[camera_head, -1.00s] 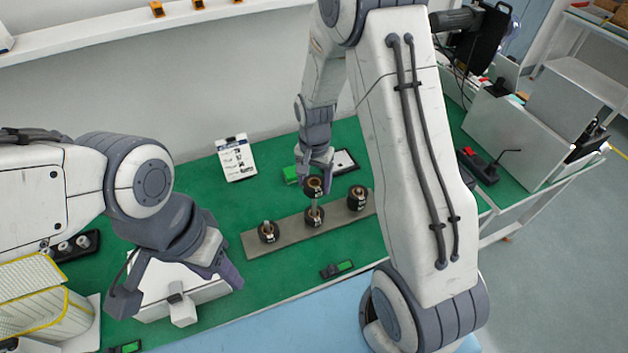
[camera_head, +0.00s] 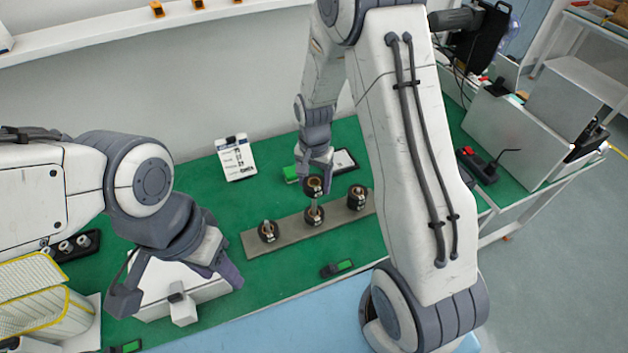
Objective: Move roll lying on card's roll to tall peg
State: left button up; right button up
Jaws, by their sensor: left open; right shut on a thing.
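My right gripper (camera_head: 314,174) is shut on a dark roll (camera_head: 314,187) with a tan core. It holds this roll over the middle of the grey peg board (camera_head: 286,231), at the top of the tall peg (camera_head: 313,202). I cannot tell whether the peg top is inside the roll's hole. Another dark roll (camera_head: 314,216) sits low around the same peg. One roll (camera_head: 268,232) is on the board's left peg and one roll (camera_head: 357,198) is at its right end. My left gripper (camera_head: 178,289) is open and empty, over a white box.
A white card (camera_head: 236,158) with writing stands behind the board. A black-and-green device (camera_head: 337,269) lies in front. The white box (camera_head: 205,291) stands at the left.

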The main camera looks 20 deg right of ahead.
aim_at(314, 206)
jog(key=shift+f+b, duration=4.05)
jog(key=shift+f, duration=1.5)
dwell(1.9)
jog(key=o, duration=1.3)
